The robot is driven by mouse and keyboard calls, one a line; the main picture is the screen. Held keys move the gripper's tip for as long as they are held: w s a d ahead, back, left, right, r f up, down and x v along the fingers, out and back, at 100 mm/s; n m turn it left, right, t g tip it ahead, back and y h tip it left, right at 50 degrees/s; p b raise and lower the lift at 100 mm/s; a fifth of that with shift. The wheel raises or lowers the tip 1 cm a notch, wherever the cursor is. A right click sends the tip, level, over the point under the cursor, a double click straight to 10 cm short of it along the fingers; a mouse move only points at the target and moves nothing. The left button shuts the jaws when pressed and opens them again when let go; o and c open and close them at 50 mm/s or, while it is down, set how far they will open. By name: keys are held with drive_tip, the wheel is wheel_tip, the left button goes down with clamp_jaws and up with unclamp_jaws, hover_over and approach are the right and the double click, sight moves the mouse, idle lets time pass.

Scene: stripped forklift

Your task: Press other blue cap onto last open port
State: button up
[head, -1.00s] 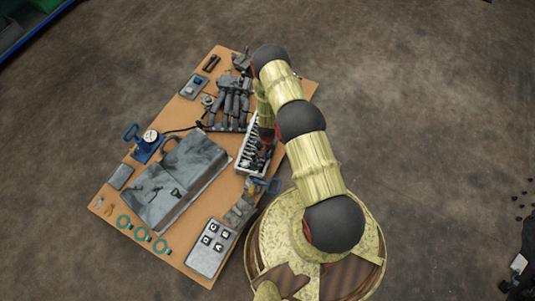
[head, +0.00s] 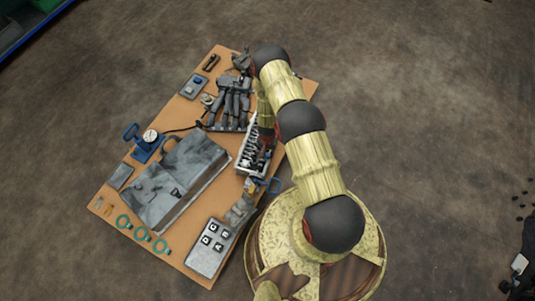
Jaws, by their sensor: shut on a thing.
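My gripper (head: 265,137) hangs down over the white tray (head: 240,170), mostly hidden under my own arm. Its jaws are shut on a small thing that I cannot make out. A small blue piece (head: 198,80) sits on a dark grey block at the board's upper left; I cannot tell whether it is a cap. Several grey cylinders (head: 230,108) lie side by side above the tray. No open port can be told apart at this size.
A brown board (head: 195,200) carries it all. A large grey case (head: 172,185), a blue pump with a gauge (head: 147,141), several green rings (head: 142,234) and a lettered plate (head: 210,247) lie on it. A blue-handled part (head: 268,186) stands near my base.

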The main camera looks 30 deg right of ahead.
drive_tip(key=o, duration=0.7)
drive_tip(key=shift+o, duration=0.6)
wheel_tip(320, 180, up, 7)
drive_tip(key=shift+r, duration=0.25)
